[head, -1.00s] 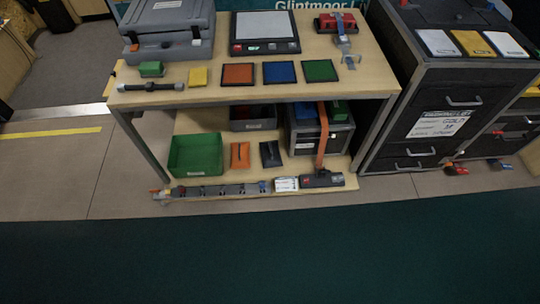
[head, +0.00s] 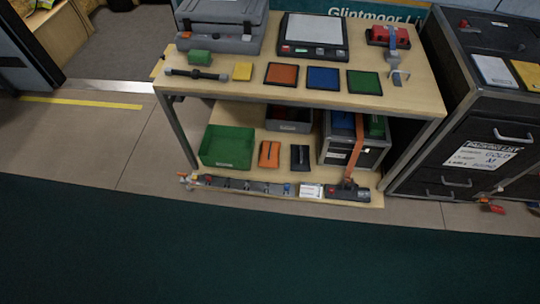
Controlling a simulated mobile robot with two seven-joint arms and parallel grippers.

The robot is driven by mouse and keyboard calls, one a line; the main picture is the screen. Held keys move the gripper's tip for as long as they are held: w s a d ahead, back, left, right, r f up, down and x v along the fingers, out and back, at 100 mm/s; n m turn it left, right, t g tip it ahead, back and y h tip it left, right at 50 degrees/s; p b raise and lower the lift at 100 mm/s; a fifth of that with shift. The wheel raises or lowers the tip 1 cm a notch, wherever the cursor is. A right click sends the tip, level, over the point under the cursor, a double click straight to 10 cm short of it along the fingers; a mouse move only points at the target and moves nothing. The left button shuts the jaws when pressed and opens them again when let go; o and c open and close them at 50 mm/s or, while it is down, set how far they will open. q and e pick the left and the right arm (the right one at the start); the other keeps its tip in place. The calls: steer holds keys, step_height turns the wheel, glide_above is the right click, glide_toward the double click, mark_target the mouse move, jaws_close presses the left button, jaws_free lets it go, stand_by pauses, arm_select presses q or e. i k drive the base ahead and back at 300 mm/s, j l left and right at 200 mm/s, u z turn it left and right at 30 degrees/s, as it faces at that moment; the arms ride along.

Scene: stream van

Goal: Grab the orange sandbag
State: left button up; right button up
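The orange sandbag (head: 269,154) seems to be the small orange item with a dark strap or handle on the lower shelf. It lies between a green open bin (head: 226,164) on its left and a similar dark item (head: 300,158) on its right. On the table top there is also a flat orange square (head: 281,75) with a dark border. Neither of my grippers shows in the head view.
The two-level wooden table (head: 437,105) holds a scale, grey case and coloured squares on top. A power strip (head: 240,186) runs along the lower shelf's front edge. A dark drawer cabinet (head: 480,125) stands at right. The dark green floor in front is clear.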

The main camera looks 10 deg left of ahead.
mark_target(269, 156)
steer(key=i+l, duration=0.15)
steer(key=i, duration=1.65)
steer(key=j+u, duration=0.05)
steer(key=j, duration=0.05)
